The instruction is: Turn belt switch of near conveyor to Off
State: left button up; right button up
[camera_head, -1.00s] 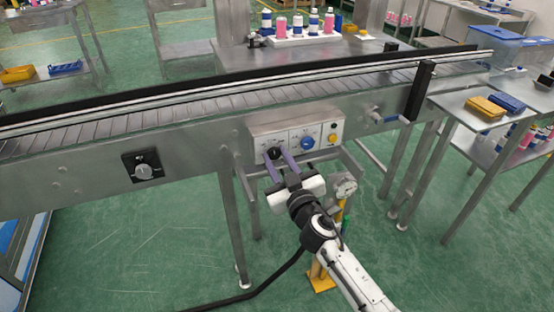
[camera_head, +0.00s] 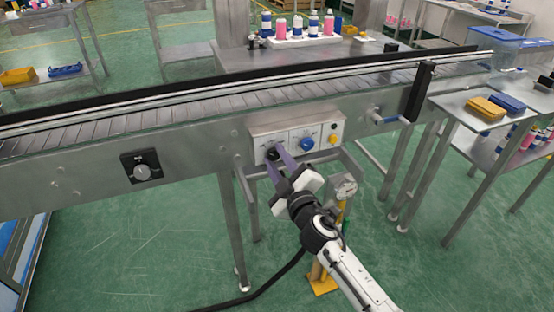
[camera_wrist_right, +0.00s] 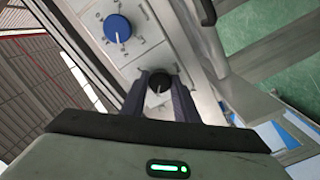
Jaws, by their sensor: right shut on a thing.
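The near conveyor (camera_head: 200,122) runs across the head view, with a grey control box (camera_head: 331,128) on its front side. My right gripper (camera_head: 275,154) is at the left part of this box, its purple fingers shut on a black knob. In the right wrist view the black knob (camera_wrist_right: 159,82) sits between the two fingertips of the gripper (camera_wrist_right: 160,88). A blue knob (camera_wrist_right: 117,28) is beside it and also shows in the head view (camera_head: 307,144). The knob labels are too small to read. My left gripper is not in view.
A separate black switch plate with a grey knob (camera_head: 142,171) is on the conveyor side at left. A yellow button (camera_head: 333,139) is on the box. A side table (camera_head: 455,105) is at right.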

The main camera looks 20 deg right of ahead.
dwell(0.4)
jog(key=o, duration=1.1)
jog(key=shift+c, duration=0.2)
jog(key=s, duration=1)
jog(key=shift+s+d, duration=0.2)
